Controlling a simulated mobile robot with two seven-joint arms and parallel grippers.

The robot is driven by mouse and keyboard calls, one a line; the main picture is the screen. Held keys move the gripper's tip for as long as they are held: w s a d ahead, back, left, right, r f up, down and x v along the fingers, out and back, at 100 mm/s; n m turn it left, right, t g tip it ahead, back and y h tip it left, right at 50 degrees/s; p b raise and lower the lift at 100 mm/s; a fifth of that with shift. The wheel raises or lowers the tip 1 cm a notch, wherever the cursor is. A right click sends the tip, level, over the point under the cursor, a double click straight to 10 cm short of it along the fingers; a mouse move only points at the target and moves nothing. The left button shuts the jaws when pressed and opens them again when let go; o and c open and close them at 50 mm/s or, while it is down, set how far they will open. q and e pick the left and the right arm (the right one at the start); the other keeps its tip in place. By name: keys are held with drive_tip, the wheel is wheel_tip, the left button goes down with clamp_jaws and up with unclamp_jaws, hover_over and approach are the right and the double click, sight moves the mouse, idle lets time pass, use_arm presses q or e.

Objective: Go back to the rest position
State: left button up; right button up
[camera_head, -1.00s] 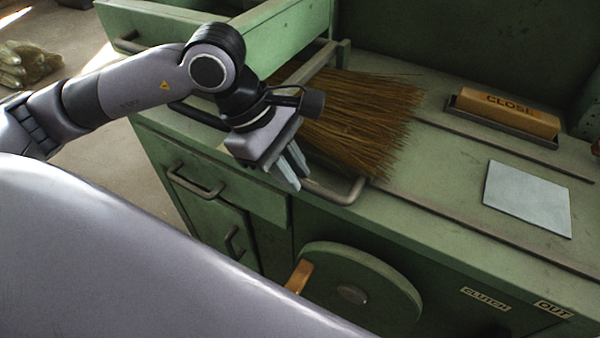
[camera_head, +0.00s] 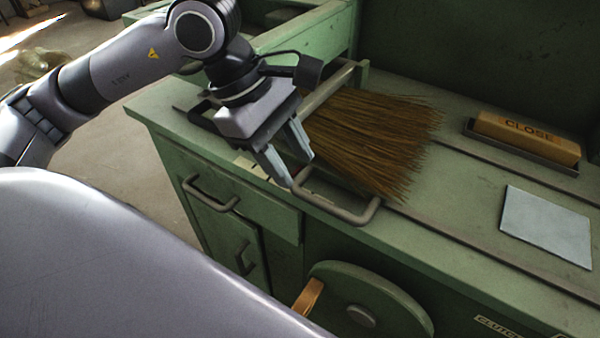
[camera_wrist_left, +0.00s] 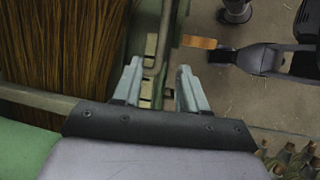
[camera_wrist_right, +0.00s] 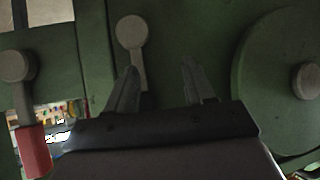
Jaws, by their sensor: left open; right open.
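My left gripper (camera_head: 290,163) is open and empty above the near edge of the green bench, beside the metal handle. In the left wrist view, its two fingers (camera_wrist_left: 158,88) stand apart with nothing between them. The broom bristles (camera_head: 375,140) lie on the bench to the right of the left gripper, and they show at the upper left of the left wrist view (camera_wrist_left: 65,45). My right gripper (camera_wrist_right: 160,88) is open and empty in front of green machine parts. It does not show in the head view.
A block marked CLOSE (camera_head: 525,135) and a pale plate (camera_head: 547,227) are on the bench (camera_head: 460,205). A green wheel (camera_head: 385,300) with a wooden handle (camera_head: 308,297) is on the front. In the right wrist view, a lever with a red grip (camera_wrist_right: 33,150) is at the left.

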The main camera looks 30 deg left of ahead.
use_arm(q)
drive_tip(key=shift+s+a+r, duration=0.1)
drive_tip(key=shift+a+r, duration=0.1)
drive_tip(key=shift+r, duration=0.25)
